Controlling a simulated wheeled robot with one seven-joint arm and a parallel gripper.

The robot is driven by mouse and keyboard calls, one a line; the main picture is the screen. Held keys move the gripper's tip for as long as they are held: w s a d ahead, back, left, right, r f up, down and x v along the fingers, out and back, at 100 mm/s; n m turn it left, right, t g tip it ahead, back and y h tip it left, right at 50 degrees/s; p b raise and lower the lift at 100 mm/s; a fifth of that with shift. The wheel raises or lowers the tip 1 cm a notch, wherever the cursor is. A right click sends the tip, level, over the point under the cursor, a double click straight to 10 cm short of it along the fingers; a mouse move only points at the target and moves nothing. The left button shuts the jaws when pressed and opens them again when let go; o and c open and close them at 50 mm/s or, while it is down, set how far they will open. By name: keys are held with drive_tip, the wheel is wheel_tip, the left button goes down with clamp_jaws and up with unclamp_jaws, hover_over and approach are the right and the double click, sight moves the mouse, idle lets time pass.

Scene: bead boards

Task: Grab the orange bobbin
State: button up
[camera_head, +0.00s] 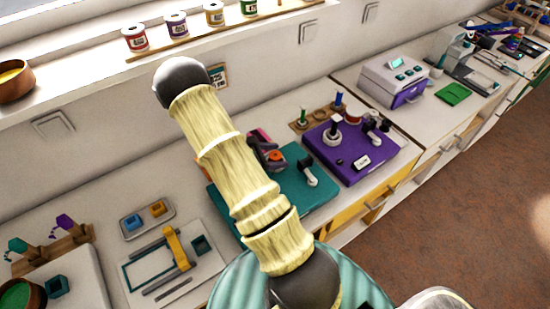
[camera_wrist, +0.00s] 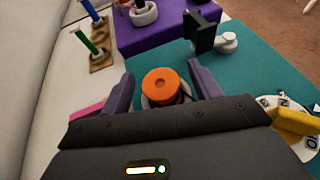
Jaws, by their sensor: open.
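The orange bobbin (camera_wrist: 162,86) shows in the wrist view as a round orange disc with a small hole in its top, standing at the teal board (camera_wrist: 258,75). In the head view the bobbin (camera_head: 275,155) is a small orange spot beside my arm, on the teal board (camera_head: 318,197). My gripper (camera_wrist: 160,88) is open, with one purple finger on each side of the bobbin. It does not hold the bobbin, and I cannot tell whether a finger touches it. A grey ring-like part shows under the bobbin, and its lower part is hidden by the gripper body.
A purple board (camera_head: 350,155) with black-and-white fittings lies right of the teal board. A wooden holder (camera_wrist: 99,52) with blue and green pegs stands by the wall. A black-and-white lever (camera_wrist: 206,38) rises beyond the bobbin. A yellow piece (camera_wrist: 295,122) lies at right.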

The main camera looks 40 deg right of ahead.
sight(275, 155)
drive_tip(key=shift+s, duration=0.15)
drive_tip(key=c, duration=1.1)
drive_tip(key=shift+o, duration=0.2)
drive_tip(key=shift+r, duration=0.15)
wheel_tip(275, 155, up, 10)
drive_tip(key=shift+f+b, duration=0.1)
drive_tip(key=shift+b, duration=0.35)
